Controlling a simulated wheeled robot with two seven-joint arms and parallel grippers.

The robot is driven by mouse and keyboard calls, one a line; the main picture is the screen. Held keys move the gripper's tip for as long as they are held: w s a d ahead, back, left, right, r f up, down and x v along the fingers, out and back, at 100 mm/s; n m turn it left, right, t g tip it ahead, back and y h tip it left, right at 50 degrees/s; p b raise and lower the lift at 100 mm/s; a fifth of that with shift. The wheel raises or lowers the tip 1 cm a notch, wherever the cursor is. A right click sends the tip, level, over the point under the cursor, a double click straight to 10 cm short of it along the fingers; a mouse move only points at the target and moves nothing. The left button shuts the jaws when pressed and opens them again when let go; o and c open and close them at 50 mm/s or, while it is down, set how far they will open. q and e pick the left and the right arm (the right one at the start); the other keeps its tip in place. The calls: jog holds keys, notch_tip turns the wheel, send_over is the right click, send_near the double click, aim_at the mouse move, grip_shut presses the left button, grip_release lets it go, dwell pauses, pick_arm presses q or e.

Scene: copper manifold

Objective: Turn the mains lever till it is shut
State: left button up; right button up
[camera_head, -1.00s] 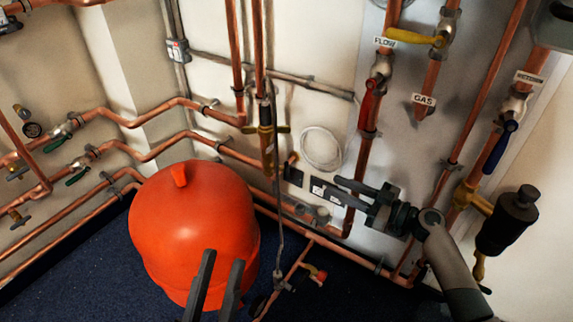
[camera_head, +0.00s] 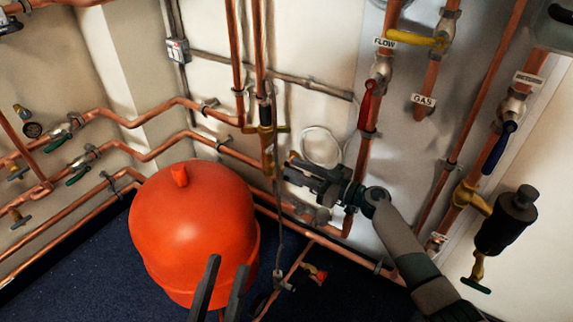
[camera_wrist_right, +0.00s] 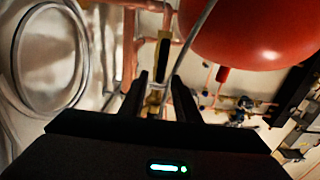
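No label reading mains shows, so I cannot tell for certain which lever it is. A brass valve fitting (camera_head: 266,135) with a crosswise brass handle sits on the vertical pipe left of my right gripper (camera_head: 289,170). That gripper reaches in from the right, its fingers apart and pointing at the fitting's lower part. In the right wrist view, brass parts (camera_wrist_right: 158,75) show beyond and between the two fingertips (camera_wrist_right: 158,92); I cannot tell if they touch. The wall tags behind this gripper are hidden. My left gripper (camera_head: 222,278) is open and empty, low in front of the red vessel.
A red vessel (camera_head: 193,225) stands left of the fitting. A grey cable hangs beside the fitting. To the right are a red lever (camera_head: 367,103), a yellow lever (camera_head: 415,40) by the GAS tag, and a blue lever (camera_head: 499,147). A coiled white hose (camera_head: 321,146) hangs behind.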

aim_at(289, 166)
jog(key=shift+x, duration=1.85)
grip_shut()
